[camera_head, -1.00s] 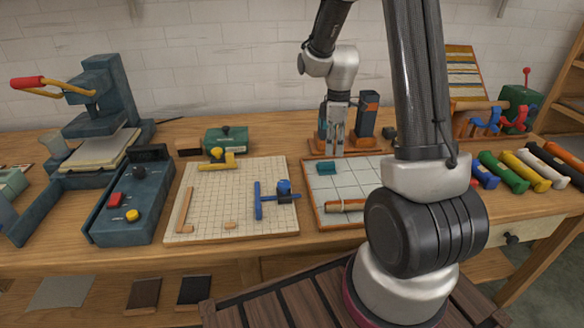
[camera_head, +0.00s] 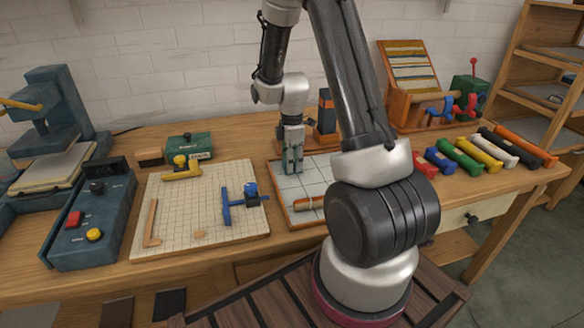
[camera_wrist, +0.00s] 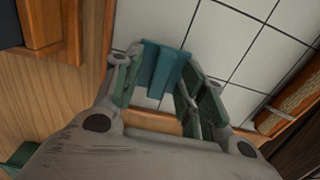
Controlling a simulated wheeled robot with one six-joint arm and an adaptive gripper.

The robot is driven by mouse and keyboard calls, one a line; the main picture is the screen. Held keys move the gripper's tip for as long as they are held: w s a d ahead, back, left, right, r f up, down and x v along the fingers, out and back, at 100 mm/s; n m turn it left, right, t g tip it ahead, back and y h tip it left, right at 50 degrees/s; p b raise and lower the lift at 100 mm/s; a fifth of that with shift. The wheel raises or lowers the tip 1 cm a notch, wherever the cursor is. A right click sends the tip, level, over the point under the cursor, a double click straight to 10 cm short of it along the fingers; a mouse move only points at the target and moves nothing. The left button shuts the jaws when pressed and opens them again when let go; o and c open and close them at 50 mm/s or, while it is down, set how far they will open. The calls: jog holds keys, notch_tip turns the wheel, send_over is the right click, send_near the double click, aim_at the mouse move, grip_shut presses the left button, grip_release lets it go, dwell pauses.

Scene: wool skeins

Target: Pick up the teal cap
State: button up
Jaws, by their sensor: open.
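The teal cap (camera_wrist: 160,68) lies on the white tiled tray (camera_wrist: 246,42) in the wrist view, near the tray's wooden edge. It shows between the fingertips of my gripper (camera_wrist: 163,80), which is open around it, one finger on each side. I cannot tell whether either finger touches the cap. In the head view my gripper (camera_head: 291,168) points down over the left part of the tiled tray (camera_head: 318,172) and hides the cap there.
A wooden roller (camera_head: 309,203) lies at the tray's front edge. A gridded board (camera_head: 180,215) with a blue clamp (camera_head: 227,205) is at left. Several coloured skeins (camera_head: 480,152) lie at right. A wooden and dark block (camera_head: 327,112) stands behind the tray.

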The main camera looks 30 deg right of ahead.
jog(key=shift+f, duration=0.1)
jog(key=shift+c, duration=0.2)
jog(key=c, duration=0.8)
